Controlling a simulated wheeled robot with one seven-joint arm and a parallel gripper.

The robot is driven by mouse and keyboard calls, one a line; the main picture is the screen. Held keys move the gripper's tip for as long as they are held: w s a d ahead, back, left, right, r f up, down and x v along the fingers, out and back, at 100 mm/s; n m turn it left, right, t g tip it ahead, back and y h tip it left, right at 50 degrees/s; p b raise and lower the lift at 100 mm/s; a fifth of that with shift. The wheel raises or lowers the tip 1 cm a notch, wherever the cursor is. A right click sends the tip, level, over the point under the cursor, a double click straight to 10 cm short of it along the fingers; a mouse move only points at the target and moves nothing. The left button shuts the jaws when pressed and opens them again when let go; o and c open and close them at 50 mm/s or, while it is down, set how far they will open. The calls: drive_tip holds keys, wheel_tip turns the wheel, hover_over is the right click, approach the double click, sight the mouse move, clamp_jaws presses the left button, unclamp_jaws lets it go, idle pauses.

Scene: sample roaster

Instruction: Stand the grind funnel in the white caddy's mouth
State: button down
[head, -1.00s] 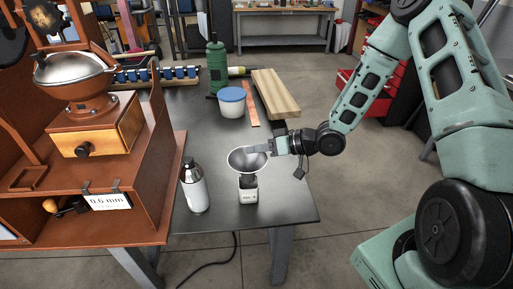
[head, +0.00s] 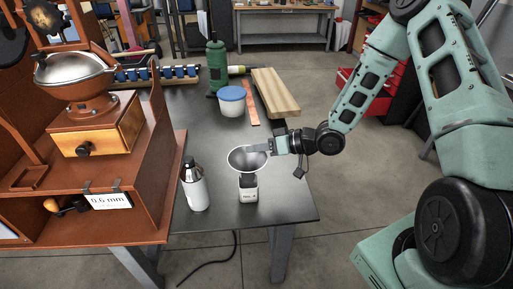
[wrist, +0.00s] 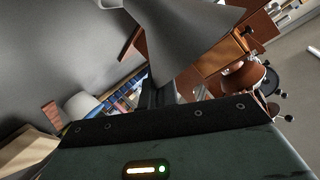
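The grind funnel (head: 248,160) is a grey metal cone with its wide rim up, near the front of the dark table. It also shows large in the wrist view (wrist: 182,38). My gripper (head: 266,149) comes in from the right and is shut on the funnel's rim side. The small white caddy (head: 249,194), with a dark upper part and a label, stands directly below the funnel. The funnel's lower end meets the caddy's dark top in the head view. I cannot tell whether the spout is inside the mouth or just above it.
A silver bottle with a dark cap (head: 195,187) stands left of the caddy. A white tub with a blue lid (head: 231,101), a green bottle (head: 217,66) and a wooden block (head: 276,92) stand farther back. The brown roaster stand (head: 110,215) fills the left. Table right of the caddy is clear.

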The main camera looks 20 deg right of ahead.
sight(256, 161)
drive_tip(key=shift+f, duration=0.15)
drive_tip(key=shift+f+b, duration=1.65)
drive_tip(key=shift+f, duration=0.75)
drive_tip(key=c, duration=1.6)
unclamp_jaws()
drive_tip(key=p+v, duration=0.1)
drive_tip(key=v, duration=1.6)
drive_tip(key=shift+s+d+r, duration=0.1)
drive_tip(key=shift+s+d, duration=0.05)
